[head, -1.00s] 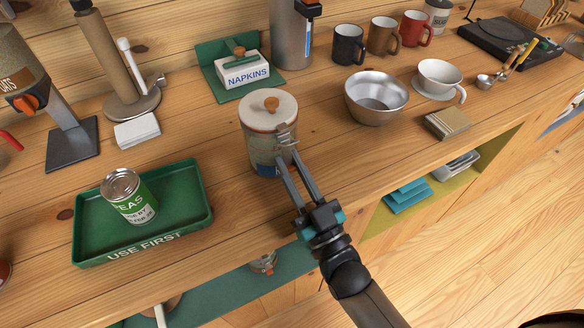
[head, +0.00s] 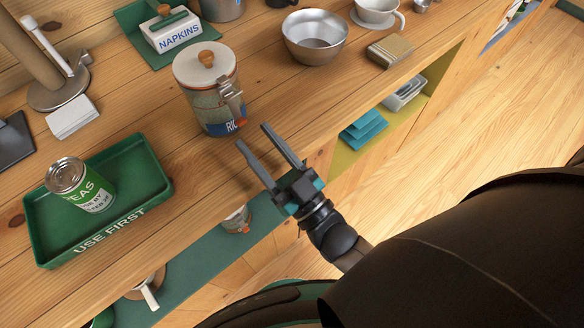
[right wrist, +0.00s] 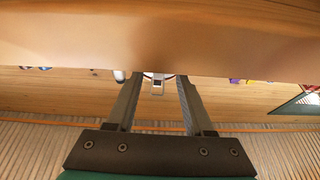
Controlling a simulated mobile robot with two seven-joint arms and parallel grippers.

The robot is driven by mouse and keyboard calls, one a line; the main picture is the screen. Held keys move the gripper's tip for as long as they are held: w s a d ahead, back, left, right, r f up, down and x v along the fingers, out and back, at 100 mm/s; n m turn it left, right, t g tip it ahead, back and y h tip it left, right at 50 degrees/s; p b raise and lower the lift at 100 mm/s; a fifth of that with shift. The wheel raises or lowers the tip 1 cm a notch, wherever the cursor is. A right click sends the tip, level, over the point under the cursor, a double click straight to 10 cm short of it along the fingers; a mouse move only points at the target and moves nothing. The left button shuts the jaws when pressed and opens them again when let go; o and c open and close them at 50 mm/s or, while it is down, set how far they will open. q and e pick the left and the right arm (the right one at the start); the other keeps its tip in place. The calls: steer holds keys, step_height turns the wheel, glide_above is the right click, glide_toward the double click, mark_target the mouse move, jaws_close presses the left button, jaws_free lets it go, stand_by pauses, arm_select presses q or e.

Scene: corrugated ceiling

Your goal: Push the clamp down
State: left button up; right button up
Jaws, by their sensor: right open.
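The canister (head: 207,104) with a white lid (head: 190,62) and wooden knob stands upright on the wooden counter, its label partly reading RIC. Its metal clamp (head: 231,97) is on the right front side, by the rim and upper wall. I cannot tell for sure whether it is fully latched. My right gripper (head: 253,136) is open and empty, in front of the canister to its lower right, apart from the clamp. In the right wrist view its two fingers (right wrist: 157,85) are spread, with a small metal piece between them in the distance. My left gripper is not in view.
A green USE FIRST tray (head: 158,183) with a peas can (head: 82,187) is at left. The counter's front edge runs under my right gripper.

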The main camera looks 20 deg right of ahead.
steer(key=v, duration=1)
